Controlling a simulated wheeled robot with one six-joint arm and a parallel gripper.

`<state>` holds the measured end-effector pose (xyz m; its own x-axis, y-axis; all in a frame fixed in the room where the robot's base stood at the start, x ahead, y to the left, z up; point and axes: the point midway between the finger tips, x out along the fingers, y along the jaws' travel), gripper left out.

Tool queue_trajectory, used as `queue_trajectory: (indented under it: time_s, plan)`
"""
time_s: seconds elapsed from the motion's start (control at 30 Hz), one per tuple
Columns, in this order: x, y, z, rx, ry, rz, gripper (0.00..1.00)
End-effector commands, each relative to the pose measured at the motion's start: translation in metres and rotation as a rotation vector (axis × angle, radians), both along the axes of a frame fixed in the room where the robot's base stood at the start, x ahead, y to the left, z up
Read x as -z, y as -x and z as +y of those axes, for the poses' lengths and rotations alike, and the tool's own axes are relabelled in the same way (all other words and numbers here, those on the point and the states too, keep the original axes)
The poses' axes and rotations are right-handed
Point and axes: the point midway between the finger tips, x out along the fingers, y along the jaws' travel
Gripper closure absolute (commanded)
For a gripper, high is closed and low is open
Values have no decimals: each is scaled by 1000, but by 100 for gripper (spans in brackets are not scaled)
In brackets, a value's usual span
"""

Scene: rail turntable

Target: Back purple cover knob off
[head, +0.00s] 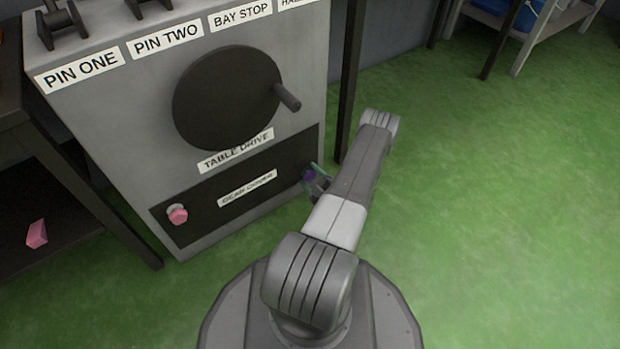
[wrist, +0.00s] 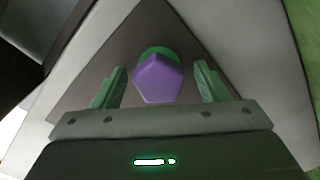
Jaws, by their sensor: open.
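The purple knob (wrist: 160,80) is five-sided and sits on the dark gear cover panel, with a green ring behind it in the wrist view. It also shows in the head view (head: 309,175) at the right end of the gear cover (head: 247,188), partly hidden by my gripper. My gripper (wrist: 160,82) is open, with one green finger on each side of the knob. A gap shows between each finger and the knob. A pink knob (head: 177,214) sits at the left end of the cover.
Above the cover is a dark table drive wheel (head: 228,98) with a handle (head: 287,97) sticking out. Levers (head: 62,22) stand on top of the cabinet. A dark post (head: 350,75) rises close by my arm. Green floor (head: 500,220) is clear to the right.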

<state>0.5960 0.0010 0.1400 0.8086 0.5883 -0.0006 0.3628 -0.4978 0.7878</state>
Motion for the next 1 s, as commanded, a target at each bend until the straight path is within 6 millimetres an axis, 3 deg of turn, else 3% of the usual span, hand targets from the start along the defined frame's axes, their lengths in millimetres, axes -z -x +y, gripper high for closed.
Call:
queue_trajectory:
  time_s: [0.33, 0.57, 1.0]
  plan:
    - [-1, -4, 3, 1, 0, 0, 32]
    - [0, -4, 3, 1, 0, -1, 76]
    - [0, -4, 3, 0, 67, -49, 76]
